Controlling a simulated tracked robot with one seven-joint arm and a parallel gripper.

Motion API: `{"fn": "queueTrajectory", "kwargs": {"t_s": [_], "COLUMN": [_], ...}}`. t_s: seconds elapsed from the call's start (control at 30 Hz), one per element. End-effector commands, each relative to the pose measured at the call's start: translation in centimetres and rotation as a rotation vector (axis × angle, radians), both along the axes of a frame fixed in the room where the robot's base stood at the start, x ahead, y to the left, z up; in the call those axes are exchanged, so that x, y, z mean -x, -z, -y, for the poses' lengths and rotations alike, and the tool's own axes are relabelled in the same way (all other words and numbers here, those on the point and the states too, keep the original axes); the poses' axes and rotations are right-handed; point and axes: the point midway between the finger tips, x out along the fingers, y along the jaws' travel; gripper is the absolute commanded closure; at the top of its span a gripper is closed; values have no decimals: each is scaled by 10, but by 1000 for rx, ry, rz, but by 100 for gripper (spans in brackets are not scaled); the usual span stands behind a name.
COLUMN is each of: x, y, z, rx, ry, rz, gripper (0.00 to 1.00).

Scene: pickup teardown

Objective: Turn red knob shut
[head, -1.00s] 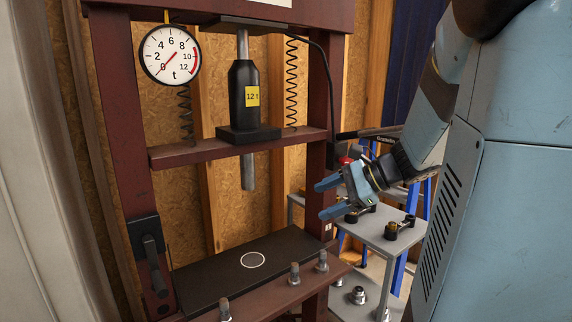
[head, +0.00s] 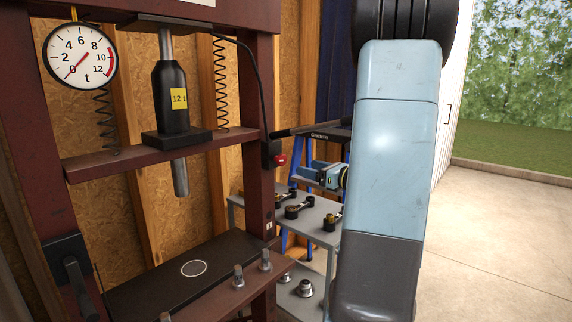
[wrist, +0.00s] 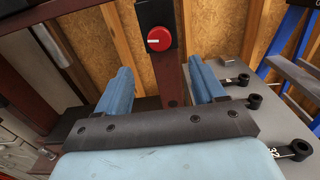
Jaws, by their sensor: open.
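The red knob (wrist: 159,39) is round with a white bar across its face. It sits on a black box (wrist: 156,14) on the press's dark red upright. It also shows in the head view as a small red spot (head: 281,160) on the upright's right side. My gripper (wrist: 165,78) is open and empty, its two blue fingers apart. In the head view my gripper (head: 302,171) is just right of and slightly below the knob.
The red press frame (head: 255,100) carries a black 12 t jack (head: 171,105) and a dial gauge (head: 80,56) with its needle near 0. A grey shelf (head: 290,226) with several dark parts stands below my gripper. Open concrete floor (head: 510,220) lies to the right.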

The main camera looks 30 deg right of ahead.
Motion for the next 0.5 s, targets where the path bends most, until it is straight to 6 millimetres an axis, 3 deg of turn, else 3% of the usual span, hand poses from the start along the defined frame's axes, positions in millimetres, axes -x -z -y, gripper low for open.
{"fn": "queueTrajectory", "kwargs": {"t_s": [0.3,0.5], "x": [-54,-79], "y": [1,0], "z": [-20,-29], "rx": [1,1], "ry": [-3,-2], "rz": [-1,-1], "gripper": [31,31]}}
